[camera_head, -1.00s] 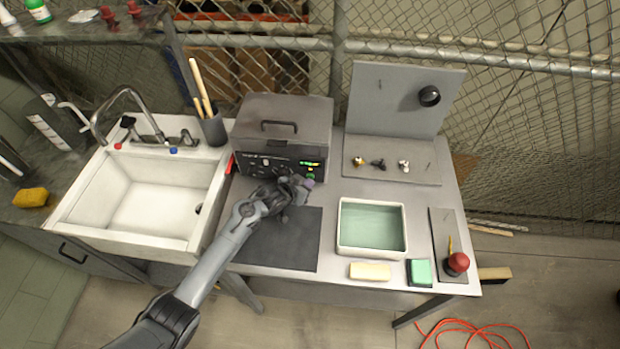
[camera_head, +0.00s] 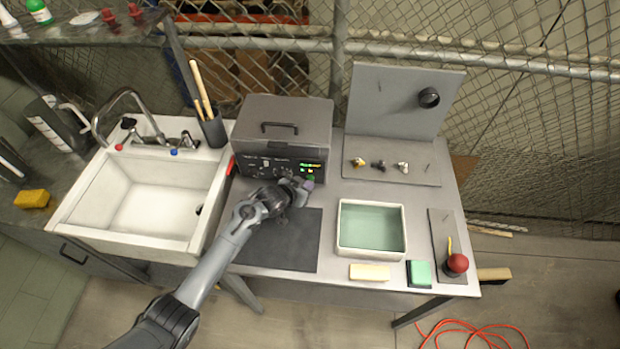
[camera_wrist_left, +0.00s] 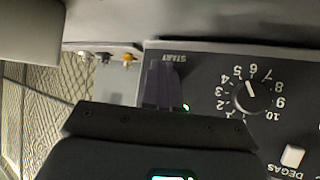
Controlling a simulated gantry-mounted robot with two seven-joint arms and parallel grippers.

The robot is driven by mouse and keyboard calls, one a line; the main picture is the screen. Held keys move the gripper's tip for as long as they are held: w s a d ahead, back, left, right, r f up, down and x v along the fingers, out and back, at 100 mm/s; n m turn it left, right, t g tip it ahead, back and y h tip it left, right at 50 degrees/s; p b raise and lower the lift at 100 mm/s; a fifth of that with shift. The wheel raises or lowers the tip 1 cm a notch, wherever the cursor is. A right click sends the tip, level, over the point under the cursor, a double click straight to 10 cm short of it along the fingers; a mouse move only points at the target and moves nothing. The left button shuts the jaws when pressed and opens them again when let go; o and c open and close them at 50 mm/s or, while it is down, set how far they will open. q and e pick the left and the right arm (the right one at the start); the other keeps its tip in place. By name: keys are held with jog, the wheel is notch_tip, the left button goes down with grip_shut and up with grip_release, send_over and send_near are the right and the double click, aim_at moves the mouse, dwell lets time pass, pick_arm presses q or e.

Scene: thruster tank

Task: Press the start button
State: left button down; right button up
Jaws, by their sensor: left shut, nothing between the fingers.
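The tank machine (camera_head: 283,122) is a grey box with a lid and a dark front control panel (camera_head: 250,163). My left gripper (camera_head: 304,186) is at the right part of that panel, with a green spot (camera_head: 311,177) beside its tips. In the left wrist view, the shut, empty fingers (camera_wrist_left: 162,86) reach the panel right at the START label (camera_wrist_left: 167,58). They hide the start button, so I cannot tell whether they touch it. A small green light (camera_wrist_left: 186,107) shows beside the fingers. My right gripper is not in view.
A dial (camera_wrist_left: 250,93) and a white DEGAS button (camera_wrist_left: 293,155) are beside the fingers. A dark mat (camera_head: 290,248) lies below the arm. A basin of greenish liquid (camera_head: 371,201) stands to the right, and a sink (camera_head: 75,212) to the left.

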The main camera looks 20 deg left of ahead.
pick_arm(q)
jog(key=shift+s+d+p, duration=0.1)
jog(key=shift+s+p, duration=0.25)
jog(key=shift+s, duration=0.2)
jog(key=shift+s+d+r+p, duration=0.1)
jog(key=shift+s+d+p, duration=0.05)
jog(key=shift+s+p, duration=0.3)
jog(key=shift+s+d+r+p, duration=0.1)
jog(key=shift+s+p, duration=0.2)
jog(key=shift+p, duration=0.2)
jog(key=shift+s+d+p, duration=0.2)
jog(key=shift+s+p, duration=0.55)
jog(key=shift+s, duration=0.1)
jog(key=shift+s+d+f+p, duration=0.15)
jog(key=shift+s+p, duration=0.35)
jog(key=shift+s, duration=0.25)
jog(key=shift+f, duration=0.1)
jog(key=shift+s, duration=0.1)
